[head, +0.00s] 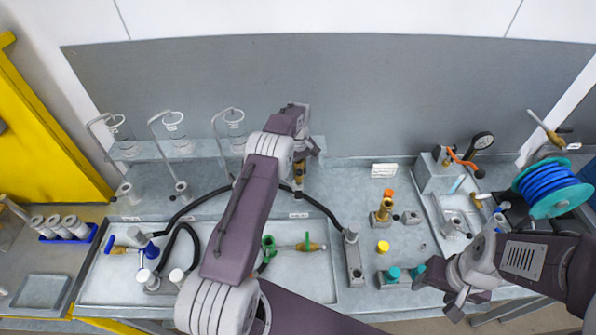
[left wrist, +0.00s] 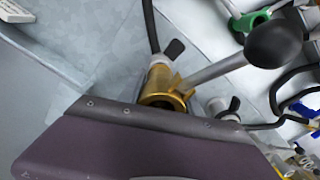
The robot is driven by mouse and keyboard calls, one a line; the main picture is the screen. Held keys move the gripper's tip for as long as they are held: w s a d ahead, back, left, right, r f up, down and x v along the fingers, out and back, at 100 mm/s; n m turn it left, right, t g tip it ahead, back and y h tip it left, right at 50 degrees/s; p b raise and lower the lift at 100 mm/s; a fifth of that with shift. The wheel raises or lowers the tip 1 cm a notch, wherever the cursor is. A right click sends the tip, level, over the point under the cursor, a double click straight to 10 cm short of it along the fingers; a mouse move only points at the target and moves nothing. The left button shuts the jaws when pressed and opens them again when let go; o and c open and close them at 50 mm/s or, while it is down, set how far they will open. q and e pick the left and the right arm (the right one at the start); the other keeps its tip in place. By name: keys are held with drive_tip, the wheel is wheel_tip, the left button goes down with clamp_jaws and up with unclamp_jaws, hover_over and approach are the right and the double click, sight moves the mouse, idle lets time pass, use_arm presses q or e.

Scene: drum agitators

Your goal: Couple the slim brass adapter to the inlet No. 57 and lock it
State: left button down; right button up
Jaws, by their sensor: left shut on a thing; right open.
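My left gripper (head: 300,160) is over the back of the bench, shut on a brass adapter (head: 299,173). In the left wrist view the brass adapter (left wrist: 160,85) shows as a round open collar beside a grey lever with a black ball knob (left wrist: 274,43). The left fingertips are hidden there by a purple part of my arm. A fitting with a black handle and hose is close to the collar; I cannot tell whether they are joined. Label numbers are unreadable, so I cannot pick out inlet No. 57. My right gripper (head: 447,292) is open and empty at the front right.
Another brass piece (head: 384,210) stands right of centre, near a yellow cap (head: 383,247) and teal knobs. Glass vessels (head: 173,122) stand at back left. Black hoses cross the tray.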

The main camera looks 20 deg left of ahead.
sight(298, 178)
use_arm(q)
drive_tip(key=shift+f+b, duration=0.85)
drive_tip(key=shift+f, duration=0.3)
drive_tip(key=shift+f, duration=0.3)
drive_tip(key=shift+s+f+b, duration=0.1)
drive_tip(key=shift+f+b, duration=0.2)
drive_tip(key=shift+b, duration=0.15)
idle(0.4)
drive_tip(key=c, duration=0.9)
unclamp_jaws()
drive_tip(key=shift+c, duration=0.2)
drive_tip(key=shift+o, duration=1)
drive_tip(key=shift+r, duration=0.2)
